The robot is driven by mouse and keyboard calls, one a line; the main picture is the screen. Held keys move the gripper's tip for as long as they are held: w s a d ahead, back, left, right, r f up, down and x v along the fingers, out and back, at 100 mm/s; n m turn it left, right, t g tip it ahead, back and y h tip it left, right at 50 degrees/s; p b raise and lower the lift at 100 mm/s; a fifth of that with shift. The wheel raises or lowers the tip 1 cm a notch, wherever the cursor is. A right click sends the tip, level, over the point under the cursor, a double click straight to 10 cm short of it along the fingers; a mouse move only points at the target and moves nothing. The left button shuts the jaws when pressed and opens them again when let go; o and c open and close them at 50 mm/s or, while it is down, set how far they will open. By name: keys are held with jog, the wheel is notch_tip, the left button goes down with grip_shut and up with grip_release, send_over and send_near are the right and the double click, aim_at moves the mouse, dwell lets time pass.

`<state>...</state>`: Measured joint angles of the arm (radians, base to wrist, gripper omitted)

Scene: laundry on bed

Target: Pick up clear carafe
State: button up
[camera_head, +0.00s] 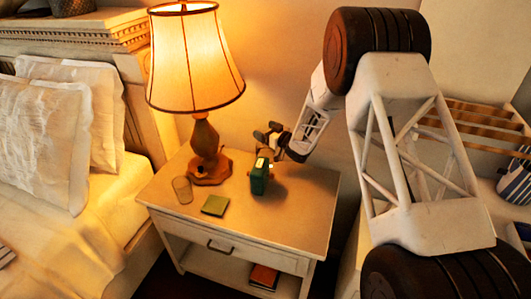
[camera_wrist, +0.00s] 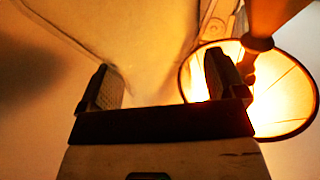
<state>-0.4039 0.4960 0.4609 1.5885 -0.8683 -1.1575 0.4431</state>
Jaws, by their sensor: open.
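The clear carafe (camera_head: 182,190) looks like a small see-through vessel on the left side of the nightstand top, left of the lamp's base. It is faint, and I cannot pick it out in the wrist view. My gripper (camera_head: 268,138) is above the back of the nightstand, right of the lamp and well apart from the carafe. In the wrist view its two fingers (camera_wrist: 163,85) stand wide apart with nothing between them.
The lit lamp (camera_head: 206,140) stands between my gripper and the carafe; its glowing shade (camera_wrist: 285,95) fills the wrist view's right side. A bed (camera_head: 75,235) is at left.

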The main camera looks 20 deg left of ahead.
grip_shut()
dwell(0.5)
jog(key=shift+r, duration=0.35)
notch_tip(320, 180, up, 9)
dwell(1.5)
jog(key=shift+r, duration=0.2)
dwell(0.6)
